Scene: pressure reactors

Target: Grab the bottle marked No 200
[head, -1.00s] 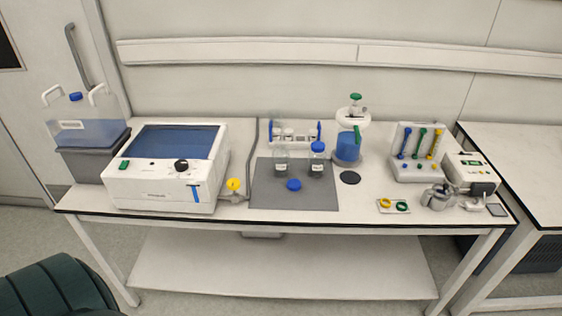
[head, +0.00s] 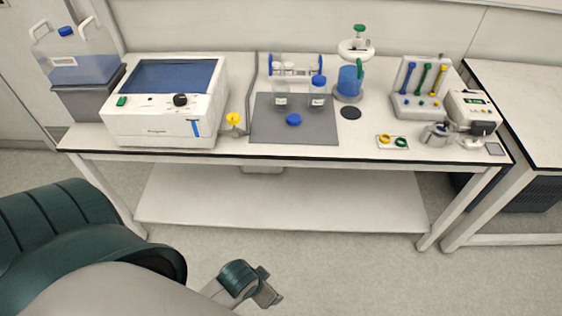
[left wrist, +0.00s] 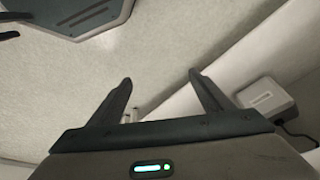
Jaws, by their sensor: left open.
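Two clear glass bottles stand upright on the grey mat (head: 262,132). The left bottle (head: 280,102) is uncapped; the right bottle (head: 318,100) has a blue cap on. Each has a small white label, too small to read, so I cannot tell which is No 200. A loose blue cap (head: 294,120) lies in front of them. My left gripper (head: 268,293) is low in front of the bench, empty, well away from the bottles. Its fingers stand apart in the left wrist view (left wrist: 160,78). My right gripper is not in view.
A white instrument (head: 160,128) and a yellow-knobbed valve (head: 234,119) stand left of the mat. A blue-filled vessel (head: 349,84), a black disc (head: 351,113) and a rack (head: 418,104) are to the right. The bench's front edge lies between my gripper and the bottles.

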